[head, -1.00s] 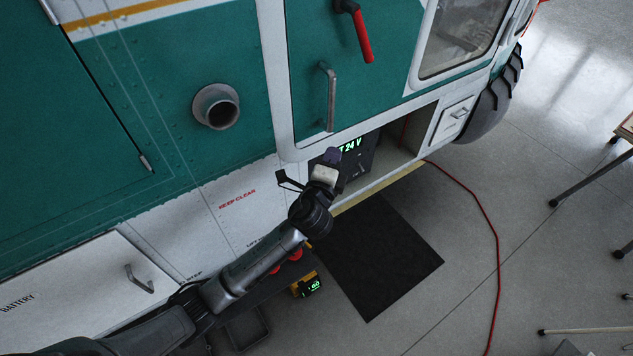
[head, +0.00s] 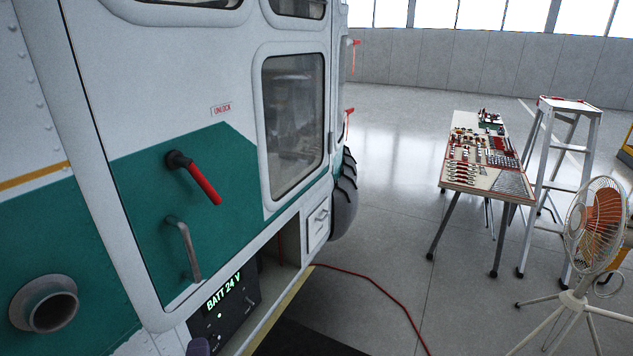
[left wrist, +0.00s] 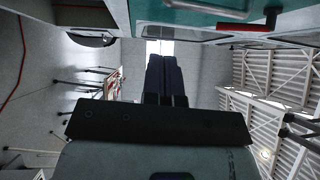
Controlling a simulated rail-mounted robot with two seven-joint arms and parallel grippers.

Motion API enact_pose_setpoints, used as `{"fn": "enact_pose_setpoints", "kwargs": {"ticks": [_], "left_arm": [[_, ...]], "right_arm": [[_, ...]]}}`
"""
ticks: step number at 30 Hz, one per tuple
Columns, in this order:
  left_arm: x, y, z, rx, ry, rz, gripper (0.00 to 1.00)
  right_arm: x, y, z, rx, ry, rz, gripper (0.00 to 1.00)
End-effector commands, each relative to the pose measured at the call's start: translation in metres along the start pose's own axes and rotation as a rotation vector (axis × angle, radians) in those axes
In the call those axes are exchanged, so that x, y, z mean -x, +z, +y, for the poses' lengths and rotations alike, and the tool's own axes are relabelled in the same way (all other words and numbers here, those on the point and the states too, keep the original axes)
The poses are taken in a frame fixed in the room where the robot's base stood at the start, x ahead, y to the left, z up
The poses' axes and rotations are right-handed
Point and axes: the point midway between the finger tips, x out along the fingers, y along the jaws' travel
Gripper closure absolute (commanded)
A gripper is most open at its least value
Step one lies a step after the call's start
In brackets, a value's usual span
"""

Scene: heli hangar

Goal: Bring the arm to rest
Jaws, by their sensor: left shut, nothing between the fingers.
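My left gripper (left wrist: 165,78) shows in the left wrist view with its dark fingers together and nothing between them. In the head view only a small purplish tip (head: 199,346) shows at the bottom edge, in front of the battery unit (head: 222,312) with its green "BATT 24 V" display. The rest of my left arm is out of the head view. My right gripper is in neither view.
The green and white helicopter (head: 110,150) fills the left, with a red handle (head: 200,183), a grey grab bar (head: 185,250) and a round pipe (head: 45,305) sticking out. A panel table (head: 485,165), stepladder (head: 560,150) and fan (head: 595,225) stand right. A red cable (head: 385,287) crosses open floor.

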Motion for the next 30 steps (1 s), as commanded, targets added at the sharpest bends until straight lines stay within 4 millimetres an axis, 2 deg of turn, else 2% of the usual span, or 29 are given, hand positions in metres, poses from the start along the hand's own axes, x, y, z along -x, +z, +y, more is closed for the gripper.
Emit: {"fn": "enact_pose_setpoints", "kwargs": {"ticks": [3,6,11,14,18,23,30], "left_arm": [[0.002,0.011,0.019,0.213,0.114,-0.084,1.00],[0.013,0.017,0.031,0.460,0.251,-0.158,1.00],[0.036,0.019,0.038,0.788,0.453,-0.256,1.00],[0.064,0.016,0.050,0.934,0.601,-0.310,1.00],[0.120,0.015,0.078,1.049,0.833,-0.378,1.00],[0.183,0.018,0.105,1.095,1.020,-0.423,1.00],[0.262,0.039,0.147,1.084,1.167,-0.572,1.00]], "right_arm": [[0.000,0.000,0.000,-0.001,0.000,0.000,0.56],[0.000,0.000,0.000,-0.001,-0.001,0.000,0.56],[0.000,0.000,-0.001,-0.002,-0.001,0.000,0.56],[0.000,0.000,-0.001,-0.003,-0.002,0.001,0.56],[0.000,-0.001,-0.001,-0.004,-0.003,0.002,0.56],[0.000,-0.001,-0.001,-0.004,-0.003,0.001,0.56],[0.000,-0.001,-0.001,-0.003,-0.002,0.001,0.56]]}}
